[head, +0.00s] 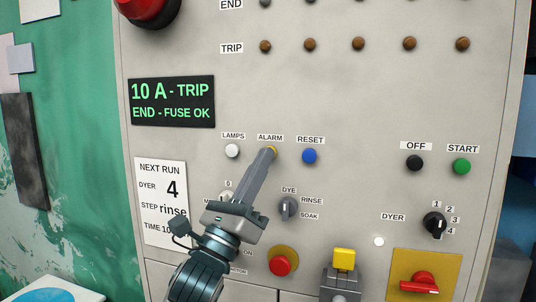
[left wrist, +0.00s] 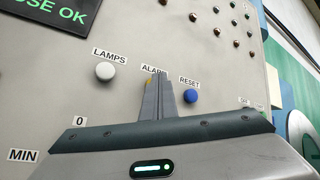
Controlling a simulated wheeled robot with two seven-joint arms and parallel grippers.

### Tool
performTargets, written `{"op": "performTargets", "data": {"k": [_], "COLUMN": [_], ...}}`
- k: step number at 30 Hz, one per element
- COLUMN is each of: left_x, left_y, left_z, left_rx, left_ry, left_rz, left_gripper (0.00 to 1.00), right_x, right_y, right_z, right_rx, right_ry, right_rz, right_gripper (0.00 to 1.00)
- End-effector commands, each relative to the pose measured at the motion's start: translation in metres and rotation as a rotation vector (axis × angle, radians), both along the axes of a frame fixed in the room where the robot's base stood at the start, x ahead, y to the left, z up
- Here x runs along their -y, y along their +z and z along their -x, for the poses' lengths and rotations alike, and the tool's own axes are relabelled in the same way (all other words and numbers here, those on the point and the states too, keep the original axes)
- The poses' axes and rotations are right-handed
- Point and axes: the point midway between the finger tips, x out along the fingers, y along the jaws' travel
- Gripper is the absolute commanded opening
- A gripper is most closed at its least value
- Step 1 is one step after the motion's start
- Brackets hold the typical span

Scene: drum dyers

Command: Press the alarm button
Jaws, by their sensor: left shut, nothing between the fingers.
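The yellow alarm button (head: 272,150) sits under the ALARM label on the grey panel, between the white LAMPS button and the blue RESET button. My left gripper (head: 268,152) is shut and empty, with its fingertips at the alarm button and covering most of it. In the left wrist view a sliver of the yellow alarm button (left wrist: 149,82) shows beside the shut fingers (left wrist: 160,78). I cannot tell whether the fingertips touch the button or whether it is pushed in. My right gripper is not in view.
The white LAMPS button (head: 232,151) and blue RESET button (head: 309,156) are close on either side. Below are the DYE selector knob (head: 288,208), a red button (head: 280,265) and a yellow block (head: 344,259). A display (head: 172,101) reads 10 A - TRIP.

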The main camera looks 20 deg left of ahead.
Motion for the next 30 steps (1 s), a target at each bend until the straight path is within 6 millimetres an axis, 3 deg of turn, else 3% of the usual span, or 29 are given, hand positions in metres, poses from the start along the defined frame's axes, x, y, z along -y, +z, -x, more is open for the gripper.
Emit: {"op": "performTargets", "data": {"k": [11, 30], "left_x": [0.000, -0.001], "left_y": [0.000, -0.001], "left_z": [-0.001, 0.017], "left_rx": [-0.002, -0.001], "left_ry": [0.000, 0.001], "left_rz": [-0.001, -0.001], "left_gripper": [0.00, 0.00], "right_x": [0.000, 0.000], "right_y": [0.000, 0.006], "right_z": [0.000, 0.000], "right_rx": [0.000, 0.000], "right_ry": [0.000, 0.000], "right_rz": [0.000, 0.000], "right_gripper": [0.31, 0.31]}}
